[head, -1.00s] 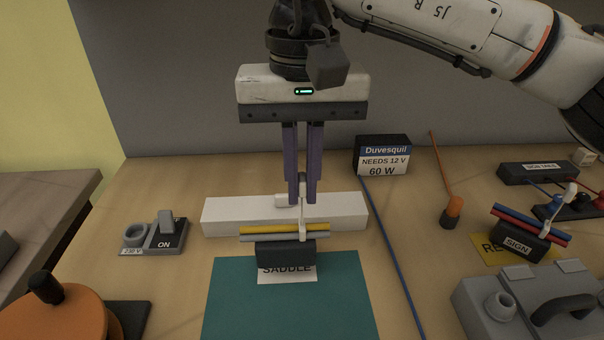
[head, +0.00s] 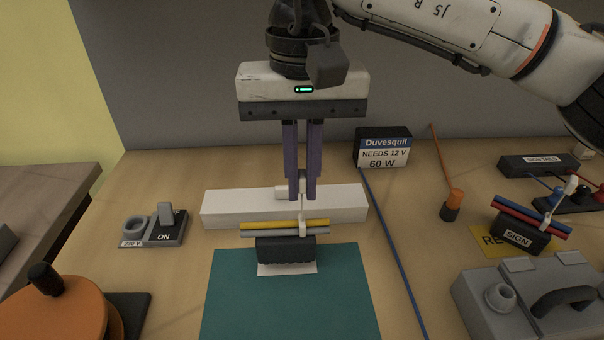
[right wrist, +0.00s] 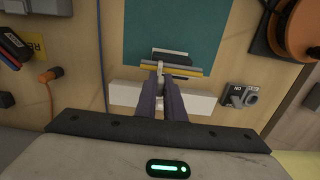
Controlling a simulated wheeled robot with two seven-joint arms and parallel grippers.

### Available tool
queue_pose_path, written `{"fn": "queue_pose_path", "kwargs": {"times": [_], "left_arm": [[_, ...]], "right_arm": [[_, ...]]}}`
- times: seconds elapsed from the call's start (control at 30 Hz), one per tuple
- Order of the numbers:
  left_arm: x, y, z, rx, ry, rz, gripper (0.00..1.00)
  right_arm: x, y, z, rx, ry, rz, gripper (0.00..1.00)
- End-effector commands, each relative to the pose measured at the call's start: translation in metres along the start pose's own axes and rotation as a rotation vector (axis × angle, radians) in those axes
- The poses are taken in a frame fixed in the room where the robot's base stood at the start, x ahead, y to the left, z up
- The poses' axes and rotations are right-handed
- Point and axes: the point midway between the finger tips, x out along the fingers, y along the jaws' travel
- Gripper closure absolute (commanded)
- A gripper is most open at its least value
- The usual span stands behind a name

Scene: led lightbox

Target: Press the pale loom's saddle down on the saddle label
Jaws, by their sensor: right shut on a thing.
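The pale loom, yellow and grey strands with a white stem (head: 302,229), lies crosswise above the teal mat's far edge. Its dark saddle block (head: 286,248) is below the strands, over the white saddle label (head: 287,269). The block hides nearly all the lettering; only the label's near strip shows. I cannot tell whether the block touches the label. My right gripper (head: 303,197) points down, shut on the loom's white stem. In the right wrist view, the yellow strand (right wrist: 184,71) crosses just beyond my fingertips. My left gripper is not in view.
A long white block (head: 235,207) lies behind the loom. A blue cable (head: 390,247) runs along the mat's right. A grey case (head: 530,300), another loom's SIGN block (head: 518,236) and the Duvesquil box (head: 383,148) are right; a switch unit (head: 165,225) and orange reel (head: 60,310) are left.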

Motion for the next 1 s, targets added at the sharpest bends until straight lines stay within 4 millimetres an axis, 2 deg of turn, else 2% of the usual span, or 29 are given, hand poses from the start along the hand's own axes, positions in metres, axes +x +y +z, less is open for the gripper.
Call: {"fn": "queue_pose_path", "kwargs": {"times": [0.27,1.0], "left_arm": [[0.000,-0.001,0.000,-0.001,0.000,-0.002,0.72],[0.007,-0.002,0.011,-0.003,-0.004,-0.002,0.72]], "right_arm": [[0.000,0.000,0.000,0.000,0.001,-0.001,1.00],[0.018,0.000,0.000,0.000,0.001,-0.002,1.00]]}}
